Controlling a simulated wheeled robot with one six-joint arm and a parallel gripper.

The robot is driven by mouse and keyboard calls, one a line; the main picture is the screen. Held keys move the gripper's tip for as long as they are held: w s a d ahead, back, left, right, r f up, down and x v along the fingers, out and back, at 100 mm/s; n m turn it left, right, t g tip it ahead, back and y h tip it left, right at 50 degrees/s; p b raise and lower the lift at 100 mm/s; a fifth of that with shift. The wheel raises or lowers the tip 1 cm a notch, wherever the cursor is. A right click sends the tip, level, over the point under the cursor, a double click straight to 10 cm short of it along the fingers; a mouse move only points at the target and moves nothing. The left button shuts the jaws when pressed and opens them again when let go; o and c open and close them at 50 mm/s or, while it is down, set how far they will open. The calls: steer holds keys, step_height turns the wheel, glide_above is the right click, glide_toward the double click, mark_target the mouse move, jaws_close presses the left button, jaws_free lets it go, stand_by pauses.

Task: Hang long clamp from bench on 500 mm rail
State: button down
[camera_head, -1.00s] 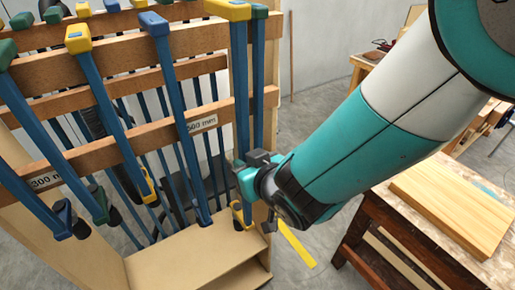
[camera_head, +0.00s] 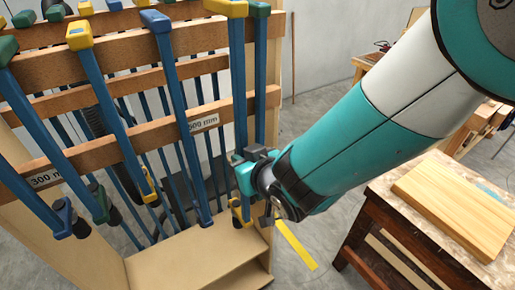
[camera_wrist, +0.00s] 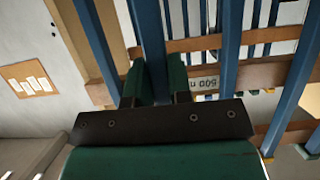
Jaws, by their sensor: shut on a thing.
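A long clamp with a blue bar (camera_head: 238,100) and a yellow top jaw (camera_head: 226,8) stands upright at the right end of the 500 mm rail (camera_head: 204,124). My gripper (camera_head: 248,165) is shut on its bar low down, below the rail. The wrist view shows the two green fingers (camera_wrist: 154,84) around the blue bar (camera_wrist: 149,30). Its yellow lower end (camera_head: 240,213) shows beneath my gripper. Whether the top jaw bears on the rail cannot be told, as it is at the picture's upper edge.
A green-topped clamp (camera_head: 260,80) hangs close to the right of the held one; another blue clamp (camera_head: 180,120) hangs to the left. The rack's side post (camera_head: 274,60) is just right. A bench (camera_head: 400,190) with a wooden board (camera_head: 455,205) stands at right.

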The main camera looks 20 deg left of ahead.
steer(key=shift+w+a+r+b, duration=0.15)
steer(key=shift+w+a+b, duration=0.15)
steer(key=shift+w+a, duration=0.85)
steer(key=shift+a, duration=0.25)
steer(key=shift+w+a+b, duration=0.7)
steer(key=shift+w+a, duration=0.4)
steer(key=shift+a, duration=0.1)
steer(key=shift+f+b, duration=0.35)
steer(key=shift+b, duration=0.05)
steer(key=shift+f+b, duration=0.6)
steer(key=shift+b, duration=0.05)
stand_by(0.4)
